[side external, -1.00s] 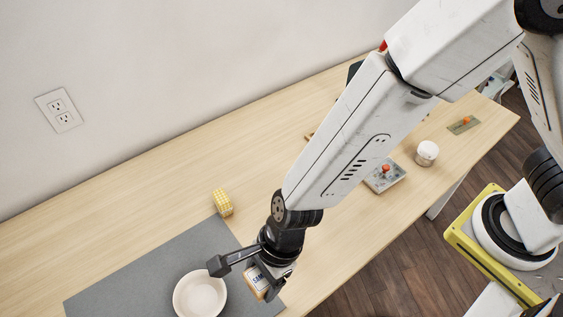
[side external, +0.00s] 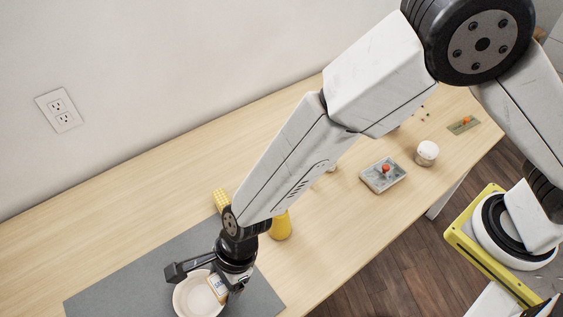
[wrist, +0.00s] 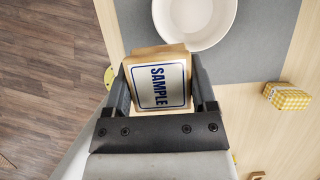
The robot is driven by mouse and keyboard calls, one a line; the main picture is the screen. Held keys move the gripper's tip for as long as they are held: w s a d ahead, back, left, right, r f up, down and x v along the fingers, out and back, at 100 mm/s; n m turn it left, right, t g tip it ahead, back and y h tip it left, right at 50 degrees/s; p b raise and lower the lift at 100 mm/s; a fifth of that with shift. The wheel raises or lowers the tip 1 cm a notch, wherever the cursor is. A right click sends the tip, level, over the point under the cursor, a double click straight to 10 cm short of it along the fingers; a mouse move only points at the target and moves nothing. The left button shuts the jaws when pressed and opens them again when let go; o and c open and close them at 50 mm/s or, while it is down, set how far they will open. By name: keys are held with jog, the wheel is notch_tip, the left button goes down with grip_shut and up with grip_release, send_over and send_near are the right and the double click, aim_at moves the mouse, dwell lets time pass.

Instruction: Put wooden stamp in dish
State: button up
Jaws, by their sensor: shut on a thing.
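The wooden stamp (wrist: 160,86) is a tan block with a white face reading "SAMPLE" in blue. My gripper (wrist: 163,80) is shut on it, one finger on each side in the wrist view. The dish (wrist: 218,40) is a round white bowl on the grey mat, just beyond the stamp in the wrist view. In the side external view the stamp (side external: 216,288) overlaps the right part of the dish (side external: 186,298), and my gripper (side external: 224,284) is at the dish's right side. The stamp's height above the dish is hard to tell.
A yellow checked block (side external: 221,198) stands behind the grey mat (side external: 120,285). A yellow bottle-like object (side external: 281,225) is right of my wrist. A grey tray with a red knob (side external: 383,174) and a white jar (side external: 427,152) are farther right. The table's left stretch is clear.

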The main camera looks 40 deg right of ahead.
send_over(196, 303)
jog(key=d, duration=0.2)
notch_tip(196, 303, down, 6)
jog(key=shift+s+a+f, duration=0.1)
jog(key=shift+s, duration=0.05)
jog(key=shift+f, duration=0.1)
jog(key=shift+a+f, duration=0.1)
jog(key=shift+f, duration=0.05)
jog(key=shift+a+f, duration=0.1)
jog(key=shift+f, duration=1.5)
jog(key=shift+f, duration=0.15)
jog(key=o, duration=1.1)
jog(key=shift+o, duration=0.2)
